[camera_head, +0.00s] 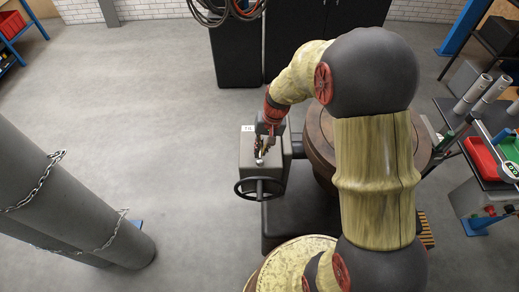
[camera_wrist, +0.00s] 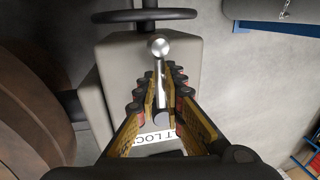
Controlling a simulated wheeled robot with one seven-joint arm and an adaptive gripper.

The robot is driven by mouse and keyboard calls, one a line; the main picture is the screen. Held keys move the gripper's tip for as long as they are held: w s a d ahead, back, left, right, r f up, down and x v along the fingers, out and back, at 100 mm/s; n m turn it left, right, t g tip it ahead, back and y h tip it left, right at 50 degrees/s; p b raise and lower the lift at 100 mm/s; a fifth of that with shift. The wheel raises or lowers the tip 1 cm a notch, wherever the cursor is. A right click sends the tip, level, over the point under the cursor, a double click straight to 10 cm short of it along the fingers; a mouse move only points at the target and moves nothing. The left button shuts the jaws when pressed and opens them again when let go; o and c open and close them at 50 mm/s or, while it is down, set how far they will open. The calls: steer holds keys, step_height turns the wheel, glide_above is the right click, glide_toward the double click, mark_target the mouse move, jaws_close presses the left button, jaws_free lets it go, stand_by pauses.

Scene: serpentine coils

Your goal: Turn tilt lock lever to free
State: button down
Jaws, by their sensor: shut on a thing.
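The tilt lock lever (camera_wrist: 160,80) is a shiny metal rod with a round ball knob (camera_wrist: 160,46), standing out from a grey box (camera_wrist: 118,65). In the wrist view a white label (camera_wrist: 155,137) reading in part "T LOC" lies on the box, partly hidden by my fingers. My gripper (camera_wrist: 163,92) has its yellow-padded fingers on both sides of the rod, shut on it. In the head view my gripper (camera_head: 265,145) is over the top of the box (camera_head: 249,172), and the lever's bright end (camera_head: 259,161) shows just below the fingers.
A dark handwheel (camera_head: 260,188) is on the box's near side. A large round brown table (camera_head: 318,135) stands right of the box. Shelves with red and green bins (camera_head: 480,158) stand at the right.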

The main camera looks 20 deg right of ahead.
stand_by(0.4)
steer(key=c, duration=1.9)
jaws_free()
steer(key=r, duration=0.4)
steer(key=d+r, duration=0.1)
steer(key=r, duration=0.3)
steer(key=d+r, duration=0.1)
steer(key=r, duration=0.2)
steer(key=shift+s+d+r, duration=0.15)
steer(key=shift+s+r, duration=0.25)
steer(key=shift+f, duration=0.1)
steer(key=shift+s+a+r+n+t+h, duration=0.35)
steer(key=shift+s+a+r+n+t, duration=0.6)
steer(key=shift+s+r, duration=1.9)
steer(key=shift+s+a+r+n+t+h, duration=0.45)
steer(key=shift+s+a+r, duration=1.1)
steer(key=shift+s, duration=2.25)
steer(key=shift+s+a+r+n+t+h, duration=0.2)
steer(key=shift+s+a+r+n+t, duration=0.7)
steer(key=shift+s+r, duration=2.1)
